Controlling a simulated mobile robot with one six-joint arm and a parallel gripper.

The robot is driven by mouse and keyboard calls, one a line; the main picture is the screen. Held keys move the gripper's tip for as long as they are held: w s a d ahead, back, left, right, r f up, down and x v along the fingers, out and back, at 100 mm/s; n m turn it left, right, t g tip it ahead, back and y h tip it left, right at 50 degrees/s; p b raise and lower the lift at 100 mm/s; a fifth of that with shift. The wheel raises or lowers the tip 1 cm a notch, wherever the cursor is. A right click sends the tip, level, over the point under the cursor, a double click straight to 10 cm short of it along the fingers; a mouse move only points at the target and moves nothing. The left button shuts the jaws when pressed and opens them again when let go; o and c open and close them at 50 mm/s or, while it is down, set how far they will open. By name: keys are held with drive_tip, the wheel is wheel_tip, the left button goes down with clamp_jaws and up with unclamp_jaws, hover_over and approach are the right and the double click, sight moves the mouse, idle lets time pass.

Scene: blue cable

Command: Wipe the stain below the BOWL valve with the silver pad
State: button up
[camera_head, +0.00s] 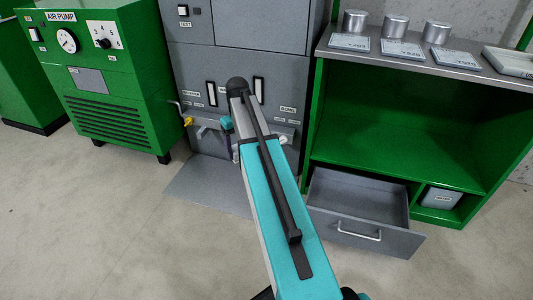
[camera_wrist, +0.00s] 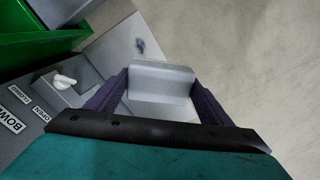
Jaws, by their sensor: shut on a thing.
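The silver pad (camera_wrist: 161,78) is held between the dark purple fingers of my gripper (camera_wrist: 160,86) in the wrist view. The gripper is shut on the pad. A small dark stain (camera_wrist: 140,46) is on the light grey plate just beyond the pad's upper edge; the pad appears apart from it. The BOWL valve (camera_wrist: 65,80) has a white handle and sits at the left, beside OPEN and CLOSED labels. In the head view, my arm hides most of the gripper and the stain, and the white BOWL valve (camera_head: 283,140) shows right of the arm.
The grey floor plate (camera_head: 205,187) lies before the grey machine (camera_head: 190,60). An open drawer (camera_head: 360,205) juts out at right under the green shelf (camera_head: 400,150). A yellow valve (camera_head: 188,121) is at left. The green air pump (camera_head: 105,80) stands farther left. The front floor is clear.

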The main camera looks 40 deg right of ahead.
drive_tip(key=a+r+n, duration=0.3)
drive_tip(key=a+r, duration=0.4)
drive_tip(key=a, duration=0.5)
drive_tip(key=a+r+n, duration=0.3)
drive_tip(key=a+r, duration=0.4)
drive_tip(key=a, duration=0.6)
drive_tip(key=shift+s, duration=0.15)
